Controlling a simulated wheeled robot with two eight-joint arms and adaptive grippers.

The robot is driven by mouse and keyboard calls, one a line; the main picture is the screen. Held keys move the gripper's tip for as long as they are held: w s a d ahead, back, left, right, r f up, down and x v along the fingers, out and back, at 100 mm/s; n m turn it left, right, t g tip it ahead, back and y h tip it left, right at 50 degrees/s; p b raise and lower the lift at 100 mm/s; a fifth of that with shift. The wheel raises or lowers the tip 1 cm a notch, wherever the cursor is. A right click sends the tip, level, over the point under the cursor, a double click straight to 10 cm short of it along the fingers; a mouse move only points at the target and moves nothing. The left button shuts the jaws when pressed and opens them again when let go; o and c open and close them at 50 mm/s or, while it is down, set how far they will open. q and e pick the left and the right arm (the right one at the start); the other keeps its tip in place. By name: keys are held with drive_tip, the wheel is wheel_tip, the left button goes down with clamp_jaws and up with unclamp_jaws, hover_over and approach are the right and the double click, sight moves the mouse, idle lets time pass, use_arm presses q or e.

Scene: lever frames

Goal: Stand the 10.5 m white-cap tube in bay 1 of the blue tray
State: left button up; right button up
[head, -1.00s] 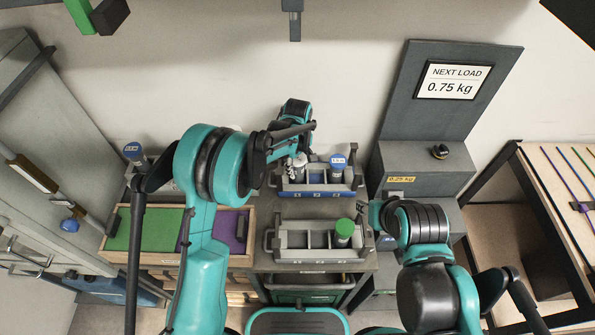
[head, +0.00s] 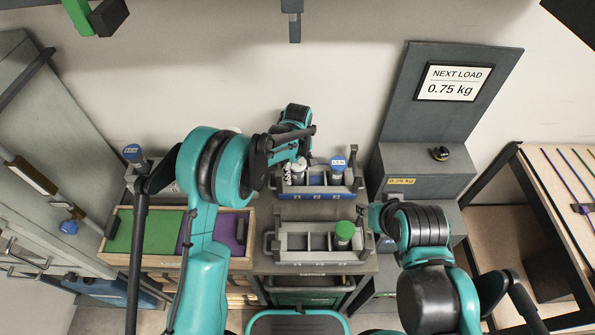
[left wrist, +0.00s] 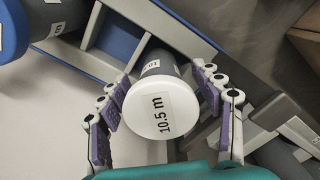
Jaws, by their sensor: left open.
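The white-cap tube (left wrist: 160,105), labelled 10.5 m, shows cap-on in the left wrist view. It appears to stand at the left end of the blue tray (head: 318,195); its base is hidden, so I cannot confirm its seating. It also shows in the head view (head: 298,167). My left gripper (left wrist: 163,112) is open, its fingers on either side of the tube; contact is not clear. In the head view the left gripper (head: 287,172) is at the tray's left end. My right gripper (head: 371,212) is partly visible near the grey rack's right end; its jaws are unclear.
A blue-cap tube (head: 338,166) stands toward the blue tray's right end. In front, a grey rack (head: 292,255) holds a green-cap tube (head: 344,232). Another blue-cap tube (head: 133,155) stands far left. A weight pedestal (head: 425,160) is at the right.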

use_arm(q)
wheel_tip(320, 180, up, 7)
drive_tip(key=p, duration=0.3)
drive_tip(key=shift+p, duration=0.4)
drive_tip(key=shift+r, duration=0.2)
drive_tip(key=shift+s+a+r, duration=0.1)
drive_tip(key=shift+a+r, duration=0.1)
drive_tip(key=shift+r, duration=0.1)
drive_tip(key=s+a+r+m+t, duration=0.2)
drive_tip(key=s+a+r, duration=0.3)
drive_tip(key=r, duration=0.2)
drive_tip(key=s+a+r+m+t, duration=0.1)
drive_tip(key=s+a+r+m, duration=0.1)
drive_tip(key=s+a+r, duration=0.45)
drive_tip(key=s+a+r+m+t, duration=0.2)
drive_tip(key=s+a+m+t, duration=0.2)
drive_tip(key=s, duration=0.9)
drive_tip(key=shift+a+m, duration=0.5)
drive_tip(key=shift+a, duration=0.45)
drive_tip(key=shift+f, duration=0.2)
